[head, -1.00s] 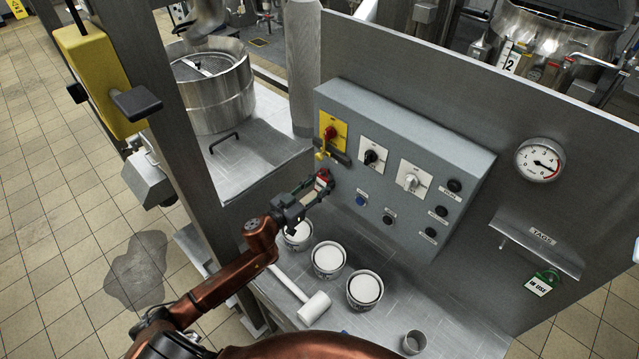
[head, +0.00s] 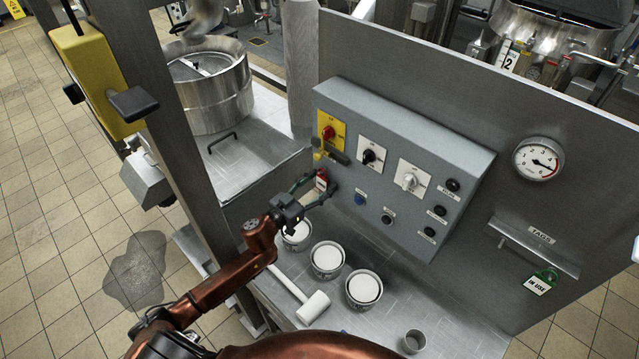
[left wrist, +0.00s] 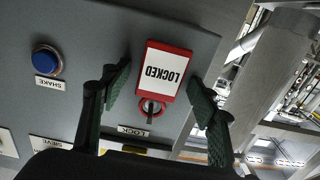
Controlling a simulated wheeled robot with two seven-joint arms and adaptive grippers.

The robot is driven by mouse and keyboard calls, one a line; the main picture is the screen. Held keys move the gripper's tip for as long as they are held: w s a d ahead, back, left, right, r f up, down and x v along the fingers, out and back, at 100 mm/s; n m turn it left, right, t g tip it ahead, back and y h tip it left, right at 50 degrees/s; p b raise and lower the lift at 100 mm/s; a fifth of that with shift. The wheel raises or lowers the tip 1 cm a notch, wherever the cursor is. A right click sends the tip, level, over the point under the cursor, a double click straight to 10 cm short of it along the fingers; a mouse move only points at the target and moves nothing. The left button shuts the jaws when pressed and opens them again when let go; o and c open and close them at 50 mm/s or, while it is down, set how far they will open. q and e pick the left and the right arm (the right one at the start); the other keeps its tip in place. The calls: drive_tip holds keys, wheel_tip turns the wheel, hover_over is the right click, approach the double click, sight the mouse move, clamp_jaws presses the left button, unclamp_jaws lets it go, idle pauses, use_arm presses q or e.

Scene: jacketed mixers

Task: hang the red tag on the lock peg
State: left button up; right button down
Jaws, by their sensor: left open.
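The red tag (head: 321,181) is at the lower left of the grey panel's front. In the left wrist view the tag (left wrist: 164,72) shows a white face with LOCKED upside down. Its red ring appears to be around the lock peg (left wrist: 150,111), by the LOCK label (left wrist: 133,131); the tag hangs from there. My left gripper (head: 322,186) is open around the tag. In the left wrist view its dark fingers stand on both sides of the tag, with gaps. My right gripper is not in view.
The grey panel (head: 400,135) carries a red-and-yellow switch (head: 329,132), other knobs and buttons. White-topped tubs (head: 328,257), a mallet (head: 312,306) and a cup (head: 414,341) stand on the bench below. A green IN USE tag (head: 540,281) hangs under the TAGS rack at right.

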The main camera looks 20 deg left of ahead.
use_arm(q)
drive_tip(key=v, duration=1.2)
